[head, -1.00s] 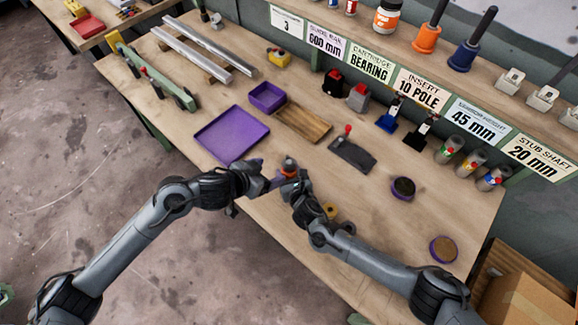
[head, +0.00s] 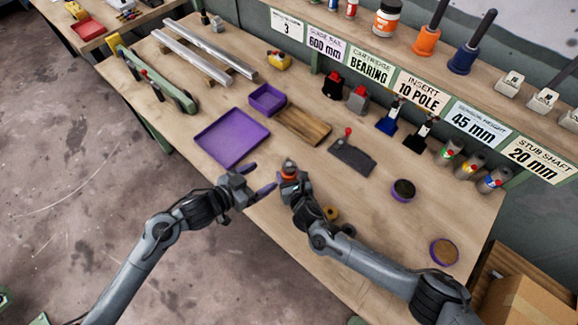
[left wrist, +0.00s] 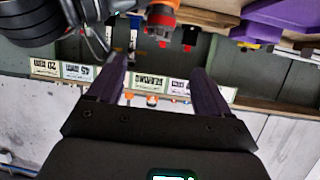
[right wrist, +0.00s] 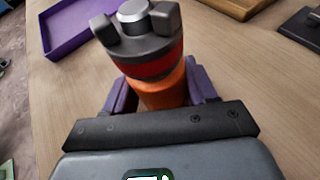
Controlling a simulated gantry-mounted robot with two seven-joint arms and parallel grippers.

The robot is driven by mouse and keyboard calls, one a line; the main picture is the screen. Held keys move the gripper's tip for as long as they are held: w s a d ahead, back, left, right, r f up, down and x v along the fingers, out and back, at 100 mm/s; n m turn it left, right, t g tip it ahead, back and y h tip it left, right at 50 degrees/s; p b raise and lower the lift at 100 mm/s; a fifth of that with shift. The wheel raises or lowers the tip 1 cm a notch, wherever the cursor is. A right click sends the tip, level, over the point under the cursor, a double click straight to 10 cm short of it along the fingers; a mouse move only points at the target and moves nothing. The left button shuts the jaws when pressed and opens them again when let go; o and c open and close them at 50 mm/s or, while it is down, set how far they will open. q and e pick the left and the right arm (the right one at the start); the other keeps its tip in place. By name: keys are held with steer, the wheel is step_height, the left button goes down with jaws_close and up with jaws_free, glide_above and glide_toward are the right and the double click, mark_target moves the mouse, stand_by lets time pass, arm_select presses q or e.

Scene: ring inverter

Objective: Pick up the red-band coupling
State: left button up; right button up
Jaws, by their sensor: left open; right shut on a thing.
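The red-band coupling (right wrist: 150,50) has a grey jawed top with a pale metal centre, a red band, and an orange part below. My right gripper (right wrist: 160,92) is shut on the orange part, with a purple finger on either side. In the head view the coupling (head: 289,168) stands up from the right gripper, above the bench's front edge. My left gripper (head: 259,179) is open and empty, just left of the coupling and apart from it. In the left wrist view its two fingers are spread (left wrist: 160,82), and an orange and red piece shows beyond them at the top.
A purple tray (head: 232,138), a purple bin (head: 267,98) and a wooden tray (head: 303,125) lie behind the grippers. A dark plate with a red knob (head: 352,157) is to their right. Round purple-rimmed dishes (head: 403,190) sit at the right. A labelled shelf runs along the back.

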mark_target(283, 168)
arm_select(q)
steer(key=x, duration=0.3)
steer(key=f+x, duration=0.1)
steer(key=x, duration=0.1)
steer(key=shift+s+d+f, duration=0.15)
steer(key=shift+d, duration=0.15)
steer(key=shift+a+f+x, duration=0.1)
steer(key=shift+x, duration=1.45)
steer(key=shift+a+f+x, duration=0.1)
steer(key=shift+a+x, duration=0.05)
steer(key=shift+x, duration=1.4)
steer(key=c, duration=1.3)
steer(key=shift+r, duration=5.1)
arm_select(e)
steer(key=shift+f, duration=0.1)
steer(key=o, duration=1.4)
steer(key=shift+o, duration=0.2)
